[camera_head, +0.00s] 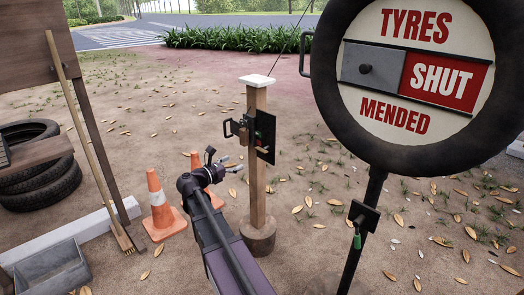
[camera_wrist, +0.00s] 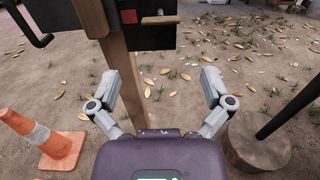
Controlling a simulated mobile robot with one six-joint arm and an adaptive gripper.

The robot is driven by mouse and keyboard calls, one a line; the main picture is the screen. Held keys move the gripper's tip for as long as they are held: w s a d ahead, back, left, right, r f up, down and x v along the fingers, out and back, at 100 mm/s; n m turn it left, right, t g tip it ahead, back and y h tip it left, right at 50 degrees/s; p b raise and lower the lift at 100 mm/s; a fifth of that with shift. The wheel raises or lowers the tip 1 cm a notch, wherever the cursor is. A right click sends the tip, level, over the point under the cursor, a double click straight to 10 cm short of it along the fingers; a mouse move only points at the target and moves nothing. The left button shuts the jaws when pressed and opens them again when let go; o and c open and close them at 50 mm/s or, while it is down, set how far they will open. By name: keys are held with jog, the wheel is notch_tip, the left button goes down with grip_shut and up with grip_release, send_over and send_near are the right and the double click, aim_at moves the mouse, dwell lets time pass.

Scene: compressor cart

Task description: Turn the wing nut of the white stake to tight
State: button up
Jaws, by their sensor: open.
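No wing nut can be made out in either view, and no stake that is white all over shows. A wooden post (camera_head: 257,190) with a white cap (camera_head: 257,80) stands mid-picture in the head view. A black box (camera_head: 265,137) and a dark handle-like fitting (camera_head: 237,129) are fixed to it. My gripper (camera_head: 233,165) is open and empty, left of the post in that view. In the wrist view, my spread gripper fingers (camera_wrist: 161,92) have the post (camera_wrist: 122,75) behind them, nearer the left finger. The black box (camera_wrist: 150,38) is above them.
Orange cones (camera_head: 158,205) stand left of my arm; one cone (camera_wrist: 50,140) shows in the wrist view. A round tyre sign (camera_head: 415,75) on a dark pole (camera_head: 367,225) stands right. Tyres (camera_head: 40,165), a broom (camera_head: 85,130) and a grey crate (camera_head: 50,268) are left. Leaf-strewn ground lies between.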

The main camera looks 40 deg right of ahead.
aim_at(259, 150)
jog(key=d, duration=0.9)
jog(key=w+d, duration=0.1)
jog(key=d, duration=0.3)
jog(key=shift+w+d, duration=0.1)
jog(key=shift+d, duration=0.2)
jog(key=c, duration=0.9)
